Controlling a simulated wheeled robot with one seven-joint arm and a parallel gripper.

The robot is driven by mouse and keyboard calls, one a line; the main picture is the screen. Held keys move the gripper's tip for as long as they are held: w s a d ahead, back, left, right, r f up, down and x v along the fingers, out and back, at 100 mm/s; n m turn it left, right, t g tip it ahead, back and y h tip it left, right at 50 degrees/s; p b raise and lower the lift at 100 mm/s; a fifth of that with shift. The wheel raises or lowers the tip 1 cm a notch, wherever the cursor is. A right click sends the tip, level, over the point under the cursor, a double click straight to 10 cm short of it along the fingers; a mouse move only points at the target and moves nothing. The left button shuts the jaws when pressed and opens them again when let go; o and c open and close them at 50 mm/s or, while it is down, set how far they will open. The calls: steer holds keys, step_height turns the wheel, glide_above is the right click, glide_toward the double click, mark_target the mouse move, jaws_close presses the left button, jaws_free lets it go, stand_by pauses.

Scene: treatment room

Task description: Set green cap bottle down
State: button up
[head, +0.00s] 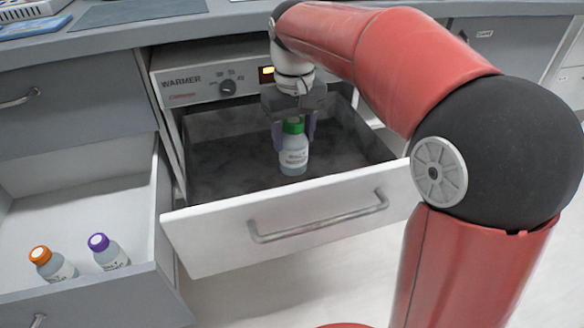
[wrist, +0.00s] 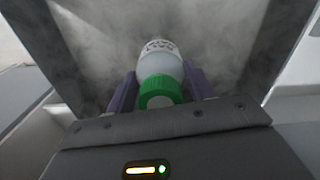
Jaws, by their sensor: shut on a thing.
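The green cap bottle (head: 293,155) is upright in the open warmer drawer (head: 225,160), white-labelled with a green cap. My gripper (head: 294,135) is shut on it from above, a finger on each side of the cap. In the wrist view the bottle (wrist: 160,62) lies between the two purple fingers (wrist: 166,88). The bottle's base is at or near the drawer floor; I cannot tell whether it touches.
The warmer panel (head: 190,85) with a knob is behind the drawer. The drawer's front wall (head: 290,215) with its handle is nearest. An open drawer (head: 90,205) at left holds an orange-capped bottle (head: 52,264) and a purple-capped bottle (head: 108,252). The warmer drawer floor around the bottle is clear.

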mark_target(294, 121)
step_height(294, 121, down, 8)
steer(key=shift+f+b, duration=0.1)
steer(key=shift+b, duration=0.5)
steer(key=shift+f, duration=0.15)
steer(key=o, duration=1.1)
steer(key=shift+o, duration=0.2)
step_height(294, 121, up, 12)
steer(key=shift+r+p, duration=0.25)
steer(key=shift+p, duration=1)
